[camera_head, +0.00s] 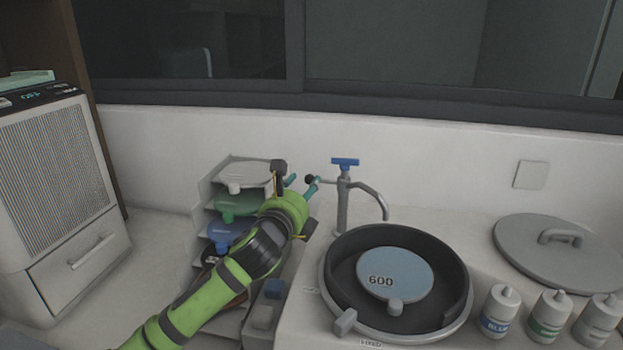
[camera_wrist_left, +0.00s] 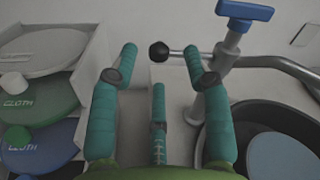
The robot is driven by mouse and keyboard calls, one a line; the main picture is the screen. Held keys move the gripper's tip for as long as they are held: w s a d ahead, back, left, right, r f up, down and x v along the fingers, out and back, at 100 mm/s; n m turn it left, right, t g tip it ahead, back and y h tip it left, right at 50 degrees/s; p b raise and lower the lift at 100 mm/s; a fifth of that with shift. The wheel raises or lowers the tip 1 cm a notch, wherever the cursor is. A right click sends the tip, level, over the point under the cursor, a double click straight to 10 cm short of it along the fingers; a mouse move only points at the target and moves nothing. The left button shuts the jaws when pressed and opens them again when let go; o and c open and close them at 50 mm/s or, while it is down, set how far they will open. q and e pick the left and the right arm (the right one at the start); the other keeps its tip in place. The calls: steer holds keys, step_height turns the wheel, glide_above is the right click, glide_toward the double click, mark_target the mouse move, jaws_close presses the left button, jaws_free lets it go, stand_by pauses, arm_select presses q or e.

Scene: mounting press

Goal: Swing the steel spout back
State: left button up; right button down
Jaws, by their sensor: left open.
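A thin rod with a black ball (camera_head: 309,179) sticks out to the left of the post. My left gripper (camera_head: 302,183) is open beside this ball. In the left wrist view the black ball (camera_wrist_left: 159,52) shows between the spread teal fingertips (camera_wrist_left: 164,64), with the spout (camera_wrist_left: 285,66) to the right. My right gripper is not in view.
A blue disc marked 600 (camera_head: 396,274) lies in the dark bowl (camera_head: 452,292). Several bottles (camera_head: 549,316) stand at the right, before a grey lid (camera_head: 541,251). A rack of coloured discs (camera_head: 208,190) stands left of the post, close to my left arm. The wall is close behind.

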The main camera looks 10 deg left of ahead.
mark_target(309, 181)
arm_select(q)
steer(key=w, duration=0.2)
steer(key=w+p, duration=0.1)
steer(key=shift+w+d, duration=0.25)
steer(key=shift+w, duration=0.75)
steer(key=shift+f, duration=0.1)
jaws_close()
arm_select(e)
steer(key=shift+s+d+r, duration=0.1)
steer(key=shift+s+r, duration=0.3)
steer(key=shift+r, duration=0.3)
